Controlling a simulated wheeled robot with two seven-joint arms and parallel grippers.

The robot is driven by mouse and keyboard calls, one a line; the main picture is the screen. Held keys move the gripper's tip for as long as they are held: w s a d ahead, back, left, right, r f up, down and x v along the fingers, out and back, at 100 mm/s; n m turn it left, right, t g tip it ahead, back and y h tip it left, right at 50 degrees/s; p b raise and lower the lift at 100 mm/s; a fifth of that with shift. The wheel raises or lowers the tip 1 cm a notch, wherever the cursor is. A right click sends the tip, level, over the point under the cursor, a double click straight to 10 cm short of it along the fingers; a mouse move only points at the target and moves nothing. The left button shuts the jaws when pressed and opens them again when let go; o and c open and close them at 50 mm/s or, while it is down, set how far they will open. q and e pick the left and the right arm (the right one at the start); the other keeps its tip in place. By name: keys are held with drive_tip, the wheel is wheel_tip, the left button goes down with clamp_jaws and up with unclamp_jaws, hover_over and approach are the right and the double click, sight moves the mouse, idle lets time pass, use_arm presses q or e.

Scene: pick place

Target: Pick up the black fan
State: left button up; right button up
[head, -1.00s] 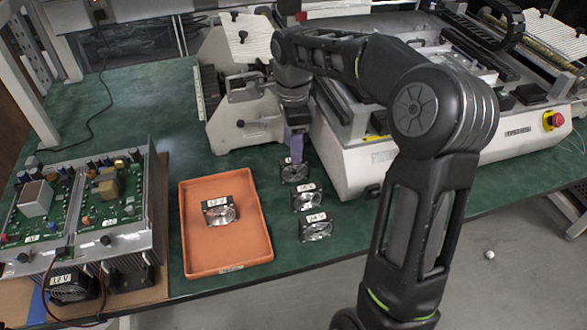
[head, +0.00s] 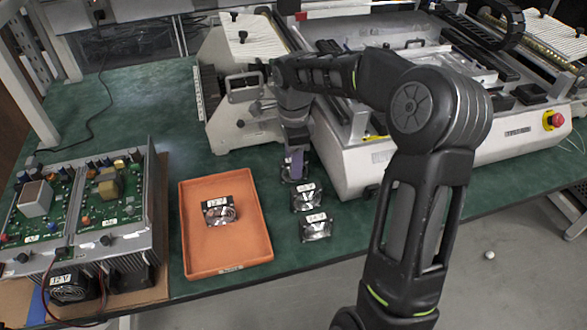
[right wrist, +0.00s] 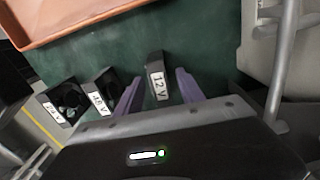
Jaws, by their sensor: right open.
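Several small black fans with white labels are in view. One black fan (head: 285,173), mostly hidden by my right gripper (head: 296,172) in the head view, is the farthest of a row on the green table. In the right wrist view this fan (right wrist: 156,82) reads 12 V and stands between the two purple fingers of my right gripper (right wrist: 158,78). The fingers are open, one on each side, with gaps. Two more fans, a middle one (head: 307,196) and a near one (head: 316,226), stand beside it. My left gripper is not in view.
An orange tray (head: 186,235) left of the row holds another 12 V fan (head: 220,211). A large white machine (head: 350,165) stands close on the right. A circuit-board unit (head: 110,215) is at the left. The green table behind the tray is clear.

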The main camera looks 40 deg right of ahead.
drive_tip(key=shift+c, duration=0.2)
clamp_jaws()
idle(0.4)
